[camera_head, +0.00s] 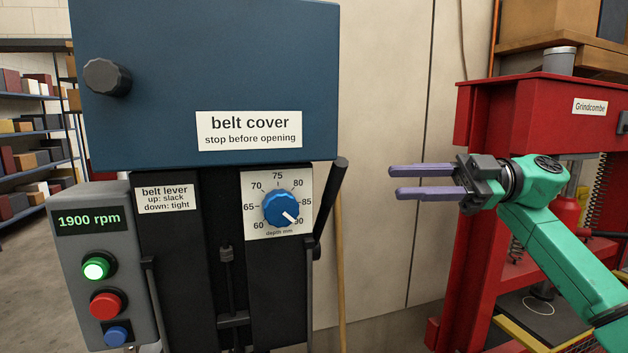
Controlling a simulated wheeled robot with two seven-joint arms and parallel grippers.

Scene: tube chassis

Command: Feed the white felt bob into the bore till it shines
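The white felt bob and the bore are not in view. The machine in front of me has a blue belt cover (205,60) on a dark column. Its display (90,219) reads 1900 rpm, and the green button (96,268) below is lit. The blue depth dial (281,208) has its white mark toward 90. My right gripper (394,182) is open and empty, right of the machine. Its two purple fingers point left and lie one above the other with a clear gap. It touches nothing that I can see. My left gripper is not in view.
A black-handled lever (330,200) stands up at the machine's right side, left of my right gripper. A red button (106,306) and a blue button (116,336) sit on the grey box. A red press (490,130) stands at right, behind my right arm. Shelves are far left.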

